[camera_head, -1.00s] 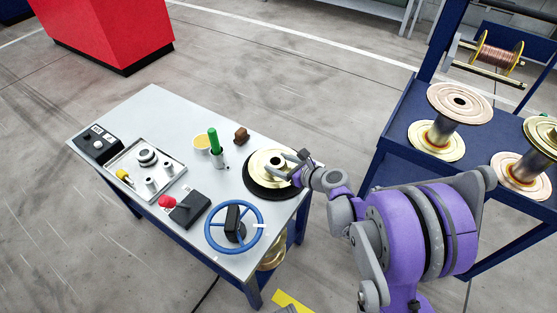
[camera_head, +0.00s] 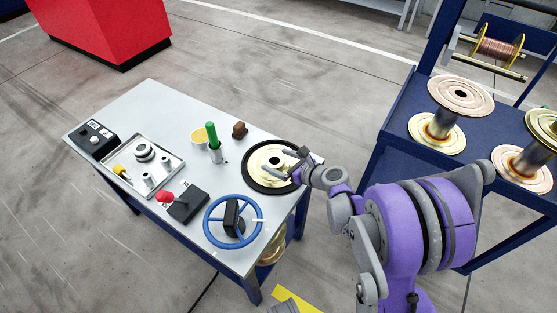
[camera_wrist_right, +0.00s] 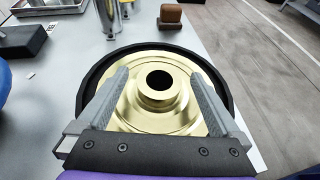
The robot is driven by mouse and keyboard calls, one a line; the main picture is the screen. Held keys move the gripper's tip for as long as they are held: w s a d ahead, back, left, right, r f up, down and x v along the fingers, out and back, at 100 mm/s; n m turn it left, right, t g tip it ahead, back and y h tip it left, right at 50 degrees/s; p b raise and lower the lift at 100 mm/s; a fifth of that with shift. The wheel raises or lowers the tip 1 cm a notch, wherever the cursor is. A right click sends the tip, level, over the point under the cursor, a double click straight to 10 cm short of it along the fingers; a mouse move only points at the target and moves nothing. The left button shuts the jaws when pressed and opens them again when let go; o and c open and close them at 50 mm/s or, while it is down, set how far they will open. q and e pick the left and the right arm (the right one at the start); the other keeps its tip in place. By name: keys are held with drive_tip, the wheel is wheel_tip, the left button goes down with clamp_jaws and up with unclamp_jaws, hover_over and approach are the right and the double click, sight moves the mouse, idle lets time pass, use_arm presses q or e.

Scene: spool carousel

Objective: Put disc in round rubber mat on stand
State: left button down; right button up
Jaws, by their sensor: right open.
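The gold disc (camera_head: 262,158) has a raised hub with a dark centre hole. It lies inside the black round rubber mat (camera_head: 249,176) at the right end of the grey table. In the right wrist view the disc (camera_wrist_right: 158,117) sits within the mat's dark rim (camera_wrist_right: 90,82). My right gripper (camera_head: 297,160) is over the disc's right side. In the right wrist view its open fingers (camera_wrist_right: 160,85) stand either side of the hub, apart from it. I cannot tell whether the fingertips touch the disc.
The table (camera_head: 150,98) also holds a blue handwheel (camera_head: 208,232), a green-handled tool in a metal cup (camera_head: 215,155), a brown block (camera_head: 239,130), a yellow-topped cup (camera_head: 198,138) and a parts tray (camera_head: 125,158). A blue rack (camera_head: 395,125) with large spools stands at right.

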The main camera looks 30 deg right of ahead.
drive_tip(key=p+v, duration=0.2)
drive_tip(key=v, duration=0.8)
drive_tip(key=shift+s+d+r, duration=0.1)
drive_tip(key=shift+s, duration=0.15)
